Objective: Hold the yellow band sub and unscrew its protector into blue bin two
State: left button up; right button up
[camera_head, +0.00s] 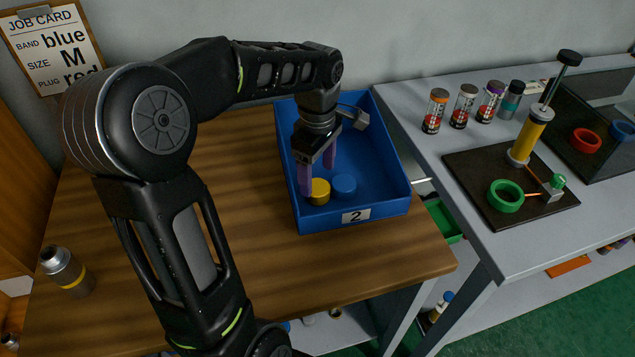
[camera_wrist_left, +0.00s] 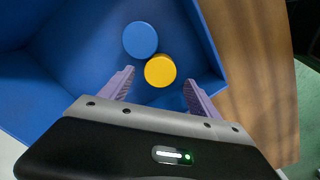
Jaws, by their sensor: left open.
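The yellow band sub (camera_head: 66,271), a grey metal cylinder with a yellow band, stands at the left of the wooden table. I cannot tell whether a protector sits on it. Blue bin two (camera_head: 388,214) has a "2" label on its front wall; its wall also shows in the left wrist view (camera_wrist_left: 25,80). A yellow cap (camera_head: 320,191) and a blue cap (camera_head: 344,187) lie inside. My left gripper (camera_head: 317,180) reaches down into the bin with purple fingers apart. In the left wrist view the yellow cap (camera_wrist_left: 160,71) lies between the fingertips and the blue cap (camera_wrist_left: 140,40) beyond.
A job card (camera_head: 50,45) hangs at the upper left. On the grey bench at right are several small bottles (camera_head: 463,105), a dark board (camera_head: 475,165) with a yellow pump-like tool (camera_head: 529,135), and a green ring (camera_head: 505,196). The table front is clear right of my arm.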

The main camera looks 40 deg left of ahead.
aim_at(318, 188)
pick_arm(q)
notch_tip(318, 188, up, 7)
jog(key=shift+r, duration=0.15)
jog(key=shift+s+d, duration=0.1)
dwell(0.9)
